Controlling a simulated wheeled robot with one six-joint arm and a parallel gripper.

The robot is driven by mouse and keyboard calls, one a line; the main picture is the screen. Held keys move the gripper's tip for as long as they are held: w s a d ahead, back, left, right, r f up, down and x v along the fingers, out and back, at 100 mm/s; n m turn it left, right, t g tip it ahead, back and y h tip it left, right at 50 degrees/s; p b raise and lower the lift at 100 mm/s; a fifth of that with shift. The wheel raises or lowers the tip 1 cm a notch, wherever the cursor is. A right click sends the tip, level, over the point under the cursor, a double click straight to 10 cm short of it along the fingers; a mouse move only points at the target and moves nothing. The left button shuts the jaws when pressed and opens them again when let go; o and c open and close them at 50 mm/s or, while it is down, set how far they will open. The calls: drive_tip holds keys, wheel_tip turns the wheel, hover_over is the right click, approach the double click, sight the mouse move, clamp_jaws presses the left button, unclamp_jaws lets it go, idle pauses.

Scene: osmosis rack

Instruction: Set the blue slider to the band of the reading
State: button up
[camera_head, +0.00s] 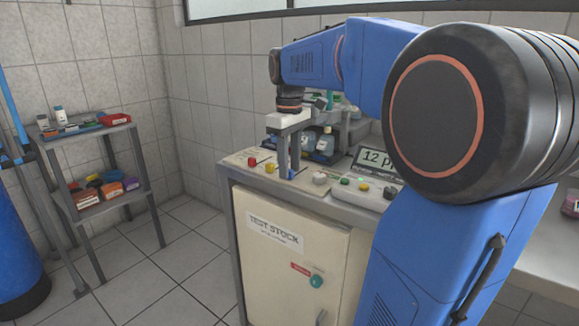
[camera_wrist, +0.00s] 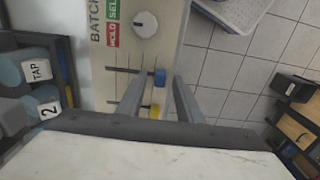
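The blue slider (camera_wrist: 160,76) is a small blue knob on a slot in the pale panel (camera_wrist: 112,72). In the wrist view it lies between the fingertips of my gripper (camera_wrist: 159,77), with space on both sides. My gripper is open and points down at the panel. In the head view the blue slider (camera_head: 291,174) is partly hidden by the fingers. The yellow slider (camera_wrist: 154,111) is beside it, and a red slider (camera_head: 252,161) is farther left. The display (camera_head: 376,162) reads "12 P"; my arm hides the rest. I cannot make out band marks at the blue slot.
A white round knob (camera_wrist: 144,24) sits beside the sliders, near red "HOLD" and green labels. A box with coloured buttons (camera_head: 366,190) stands to the right. Bottles (camera_head: 325,143) stand behind the panel. A shelf (camera_head: 82,135) with small items is at left.

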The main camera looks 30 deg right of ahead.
drive_tip(key=shift+f, duration=0.25)
clamp_jaws()
drive_tip(key=shift+w+d, duration=0.2)
drive_tip(key=shift+d, duration=0.35)
drive_tip(key=shift+w+d, duration=0.2)
drive_tip(key=shift+d, duration=0.3)
unclamp_jaws()
drive_tip(key=shift+r, duration=0.1)
wheel_tip(320, 180, up, 17)
idle(0.5)
